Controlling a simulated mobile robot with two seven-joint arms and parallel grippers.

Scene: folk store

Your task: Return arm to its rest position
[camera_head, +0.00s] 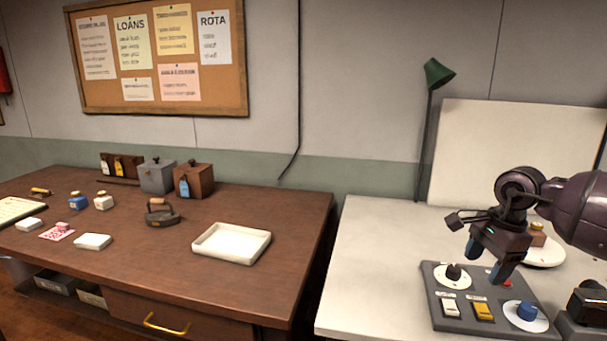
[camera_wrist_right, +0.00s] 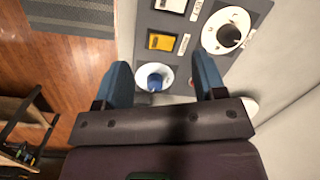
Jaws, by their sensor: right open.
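My right gripper (camera_head: 487,262) is in from the right in the head view, above the grey control panel (camera_head: 452,318) on the pale table. Its blue-tipped fingers are apart with nothing between them. In the right wrist view the open fingers (camera_wrist_right: 163,80) frame the panel's blue knob (camera_wrist_right: 155,81) below them; I cannot tell the exact gap. The panel also carries a black knob (camera_head: 453,272), a white switch (camera_head: 450,306), a yellow switch (camera_head: 483,310) and a red part (camera_head: 507,283) partly hidden by the gripper. My left gripper is not in view.
A green lamp (camera_head: 437,74) and a leaning white board (camera_head: 515,150) stand behind the panel. A plate (camera_head: 545,256) is partly behind my arm. The brown desk (camera_head: 200,285) at left holds a white tray (camera_head: 232,243) and an iron (camera_head: 161,213). The pale table's left part is clear.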

